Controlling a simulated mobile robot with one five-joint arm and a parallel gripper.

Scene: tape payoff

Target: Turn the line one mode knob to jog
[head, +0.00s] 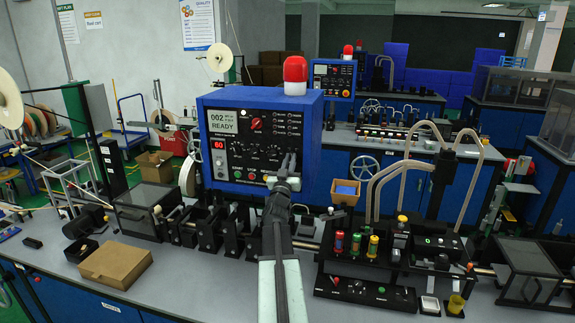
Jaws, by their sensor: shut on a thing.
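The near blue control box (212,108) stands at the back of the bench, its black panel facing me. Its screen (222,121) reads "002 READY". A red knob (256,123) sits right of the screen, and a row of small dark knobs (254,152) runs below. My gripper (288,163) is at the panel's lower right, shut on what looks like a small knob there. The fingers hide that knob, so its pointer and label cannot be read.
A red lamp (295,76) tops the box. A brown carton (116,264) lies on the bench at left. Black fixtures (205,228) stand below the box. Clear tubes (378,187) and a black rack with coloured knobs (372,262) are at right.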

